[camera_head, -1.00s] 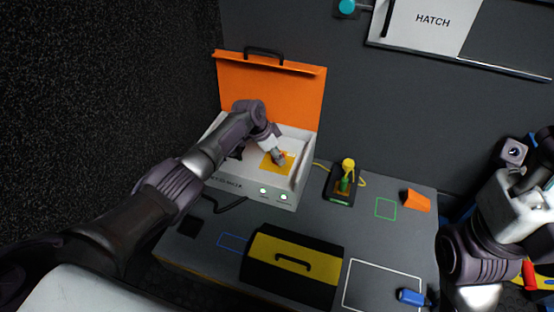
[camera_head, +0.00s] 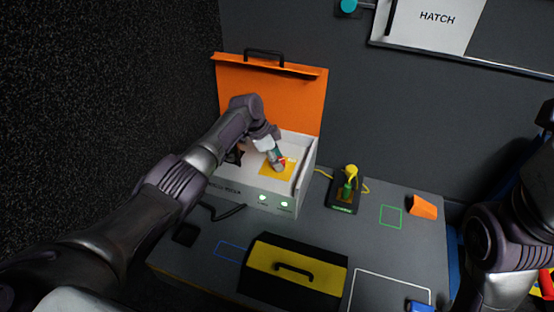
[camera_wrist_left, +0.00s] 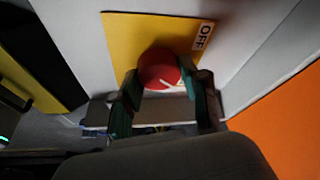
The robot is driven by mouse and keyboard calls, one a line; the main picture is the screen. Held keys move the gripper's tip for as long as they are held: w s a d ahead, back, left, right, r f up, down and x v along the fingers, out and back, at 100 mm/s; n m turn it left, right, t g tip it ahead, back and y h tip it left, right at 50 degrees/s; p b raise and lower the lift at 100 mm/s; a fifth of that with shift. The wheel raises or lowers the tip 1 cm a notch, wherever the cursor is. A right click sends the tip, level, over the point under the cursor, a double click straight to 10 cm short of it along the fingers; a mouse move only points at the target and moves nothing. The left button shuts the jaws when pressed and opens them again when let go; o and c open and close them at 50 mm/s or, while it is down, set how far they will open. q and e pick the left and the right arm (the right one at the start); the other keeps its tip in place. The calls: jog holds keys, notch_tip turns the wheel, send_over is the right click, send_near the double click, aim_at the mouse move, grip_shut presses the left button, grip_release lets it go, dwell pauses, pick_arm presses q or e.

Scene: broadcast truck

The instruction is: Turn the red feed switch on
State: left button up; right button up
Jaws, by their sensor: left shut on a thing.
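The red feed switch is a round red knob (camera_wrist_left: 160,68) with a white mark on a yellow plate (camera_wrist_left: 128,36), seen in the left wrist view. A label reading OFF (camera_wrist_left: 203,36) is beside it. The plate (camera_head: 290,166) lies inside the white case (camera_head: 240,190) with a raised orange lid (camera_head: 270,90) in the head view. My left gripper (camera_head: 279,165) reaches down into the case. In the left wrist view, its green-padded fingers (camera_wrist_left: 160,84) are shut on the knob, one on each side. My right arm is at the right edge; its gripper is not visible.
A black and yellow toolbox (camera_head: 292,268) stands in front of the case. A small device with a yellow plug (camera_head: 350,171) and an orange wedge (camera_head: 423,206) are to the right. A blue object (camera_head: 420,307) is at the lower edge.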

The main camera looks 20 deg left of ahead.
pick_arm(q)
jog(key=o, duration=1.1)
jog(key=shift+o, duration=0.2)
jog(key=shift+a+r, duration=0.1)
jog(key=shift+r, duration=0.15)
jog(key=v, duration=1.1)
jog(key=shift+r, duration=0.2)
jog(key=shift+a, duration=0.1)
